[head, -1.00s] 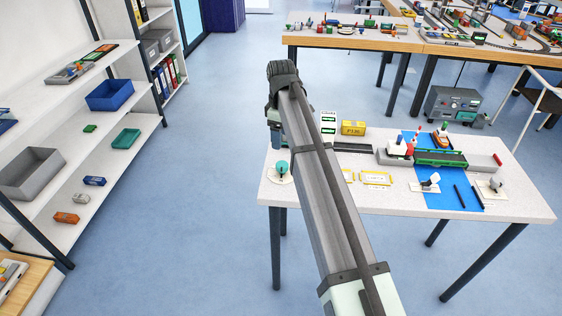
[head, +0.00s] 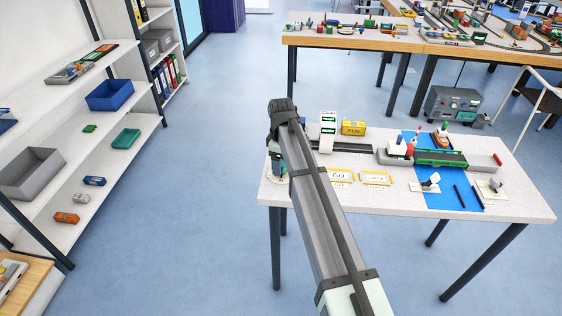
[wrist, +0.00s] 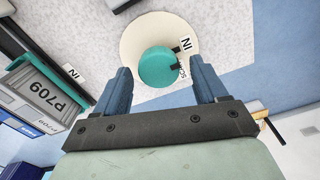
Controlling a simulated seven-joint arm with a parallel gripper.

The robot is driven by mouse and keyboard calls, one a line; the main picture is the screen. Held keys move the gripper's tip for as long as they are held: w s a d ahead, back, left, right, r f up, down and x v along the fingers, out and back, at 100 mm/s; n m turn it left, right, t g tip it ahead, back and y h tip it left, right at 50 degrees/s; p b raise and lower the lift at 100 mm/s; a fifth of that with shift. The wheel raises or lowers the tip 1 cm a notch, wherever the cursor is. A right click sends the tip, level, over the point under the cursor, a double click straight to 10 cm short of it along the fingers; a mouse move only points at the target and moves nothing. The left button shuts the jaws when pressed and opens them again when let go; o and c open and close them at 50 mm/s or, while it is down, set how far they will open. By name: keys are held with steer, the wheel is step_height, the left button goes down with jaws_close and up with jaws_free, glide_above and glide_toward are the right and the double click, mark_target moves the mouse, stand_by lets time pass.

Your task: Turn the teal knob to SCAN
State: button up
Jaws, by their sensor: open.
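The teal knob (wrist: 158,66) sits on a round cream base plate (wrist: 136,36) on the table, seen from above in the wrist view. A dark pointer mark shows at its right side. An "IN" label (wrist: 186,44) lies at the upper right of the knob, and a partly hidden label that seems to read SCAN (wrist: 182,72) lies just below it. My gripper (wrist: 160,75) is open, its two blue fingers on either side of the knob's near part; contact cannot be told. In the head view my arm hides most of the knob.
In the head view a white scanner-like gate (head: 327,130), a yellow block (head: 353,128) and a green conveyor (head: 440,158) stand on the table (head: 400,203). Yellow-framed cards lie in front.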

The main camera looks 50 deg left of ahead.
steer(key=shift+c, duration=0.2)
steer(key=c, duration=1)
steer(key=shift+m, duration=0.4)
steer(key=m, duration=0.5)
steer(key=shift+w, duration=0.1)
steer(key=m, duration=0.5)
steer(key=shift+w+m, duration=0.1)
steer(key=shift+m, duration=0.3)
